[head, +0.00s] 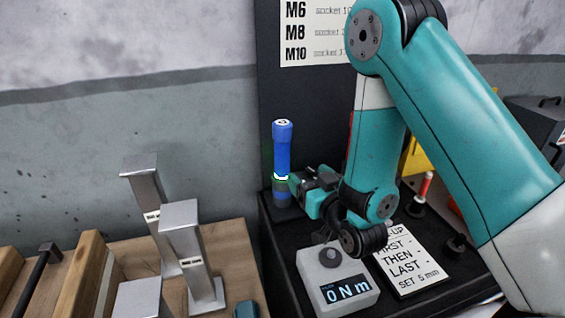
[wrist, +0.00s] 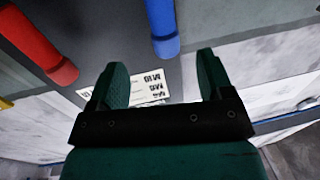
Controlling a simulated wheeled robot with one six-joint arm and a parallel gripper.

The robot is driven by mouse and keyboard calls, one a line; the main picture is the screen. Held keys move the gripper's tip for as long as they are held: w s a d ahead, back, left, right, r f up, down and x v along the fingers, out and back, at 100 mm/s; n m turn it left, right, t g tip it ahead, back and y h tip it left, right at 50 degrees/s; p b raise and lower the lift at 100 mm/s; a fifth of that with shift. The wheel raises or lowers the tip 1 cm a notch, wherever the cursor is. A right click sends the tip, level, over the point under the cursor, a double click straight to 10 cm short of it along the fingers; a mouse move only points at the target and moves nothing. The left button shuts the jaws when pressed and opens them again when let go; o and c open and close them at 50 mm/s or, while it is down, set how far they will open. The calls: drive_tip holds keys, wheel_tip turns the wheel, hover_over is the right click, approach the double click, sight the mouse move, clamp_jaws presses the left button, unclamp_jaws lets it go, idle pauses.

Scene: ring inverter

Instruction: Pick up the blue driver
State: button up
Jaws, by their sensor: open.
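The blue driver (head: 283,148) stands upright in a dark holder at the left back of the black bench, with a bright ring low on its body. In the wrist view the blue driver (wrist: 162,28) shows at the top, in line with the gap between my fingers and beyond their tips. My gripper (wrist: 161,62) is open, and the gap between its green fingers is empty. In the head view my gripper (head: 296,184) is beside the driver's lower part, on its right. I cannot tell there whether they touch.
A red tool (wrist: 42,45) shows at the left of the wrist view. A torque display (head: 337,282) reading 0 Nm and a white instruction card (head: 412,262) lie below my arm. Metal posts (head: 184,245) stand on the wooden bench at left. A dark panel with a label sheet stands behind.

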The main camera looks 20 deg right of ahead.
sight(286, 149)
drive_tip(key=b, duration=0.3)
drive_tip(key=w+b, duration=0.1)
drive_tip(key=b, duration=0.2)
drive_tip(key=shift+w+a+f, duration=0.1)
drive_tip(key=shift+w+f, duration=0.15)
drive_tip(key=shift+f, duration=0.05)
drive_tip(key=shift+b, duration=0.45)
drive_tip(key=w+p, duration=0.1)
drive_tip(key=w, duration=0.1)
drive_tip(key=w+p, duration=0.2)
drive_tip(key=w+a+r+p, duration=0.1)
drive_tip(key=w+p, duration=0.1)
drive_tip(key=shift+w, duration=0.15)
drive_tip(key=shift+w+a+f, duration=0.1)
drive_tip(key=shift+w+a, duration=0.05)
drive_tip(key=shift+w, duration=0.35)
drive_tip(key=w+p, duration=0.1)
drive_tip(key=p, duration=0.1)
drive_tip(key=w+p, duration=0.1)
drive_tip(key=p, duration=0.1)
drive_tip(key=w+p, duration=0.1)
drive_tip(key=p, duration=0.1)
drive_tip(key=shift+w+a+r, duration=0.2)
drive_tip(key=shift+w+r, duration=0.15)
drive_tip(key=shift+w, duration=0.05)
drive_tip(key=shift+w+a+f+p, duration=0.15)
drive_tip(key=shift+w+p, duration=0.35)
drive_tip(key=shift+p, duration=0.45)
drive_tip(key=shift+w+f, duration=0.2)
drive_tip(key=shift+f, duration=0.05)
